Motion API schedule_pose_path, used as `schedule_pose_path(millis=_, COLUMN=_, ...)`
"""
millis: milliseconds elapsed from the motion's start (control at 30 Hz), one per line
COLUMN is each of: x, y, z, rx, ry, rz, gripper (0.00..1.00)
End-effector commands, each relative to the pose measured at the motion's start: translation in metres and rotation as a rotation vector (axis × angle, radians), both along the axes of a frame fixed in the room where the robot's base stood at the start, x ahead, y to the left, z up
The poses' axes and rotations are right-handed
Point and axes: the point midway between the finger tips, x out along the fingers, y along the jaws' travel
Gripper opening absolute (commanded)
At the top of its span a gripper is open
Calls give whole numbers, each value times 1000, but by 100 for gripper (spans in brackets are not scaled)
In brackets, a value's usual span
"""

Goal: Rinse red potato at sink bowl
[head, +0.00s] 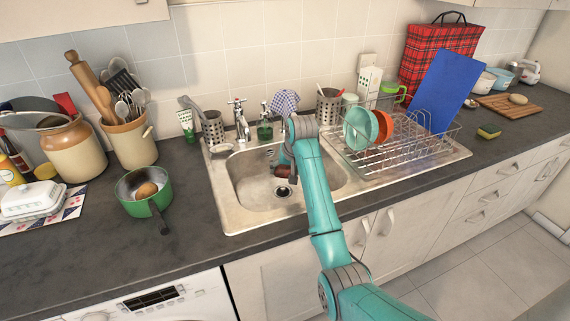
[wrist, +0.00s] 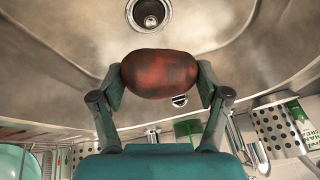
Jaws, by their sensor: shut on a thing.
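The red potato (wrist: 160,74) is held between the two fingers of my gripper (wrist: 162,80), which is shut on it. In the head view the potato (head: 281,171) shows just left of my arm, partly hidden by it. It is over the sink bowl (head: 245,185), whose drain (wrist: 149,12) shows in the wrist view. The tap (head: 241,122) stands at the back edge of the sink. I cannot tell from these views whether water is running.
A wire dish rack (head: 405,150) with plates stands right of the bowl. A green pan (head: 145,192) holding a brown item sits on the counter to the left. Utensil pots and bottles line the back. The front counter strip left of the sink is clear.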

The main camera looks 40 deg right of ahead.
Motion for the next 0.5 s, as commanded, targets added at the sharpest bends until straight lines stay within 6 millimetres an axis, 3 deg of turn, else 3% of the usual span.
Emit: schedule_pose_path(millis=500, x=0, y=0, z=-44, rx=1, ry=1, rz=0, gripper=38)
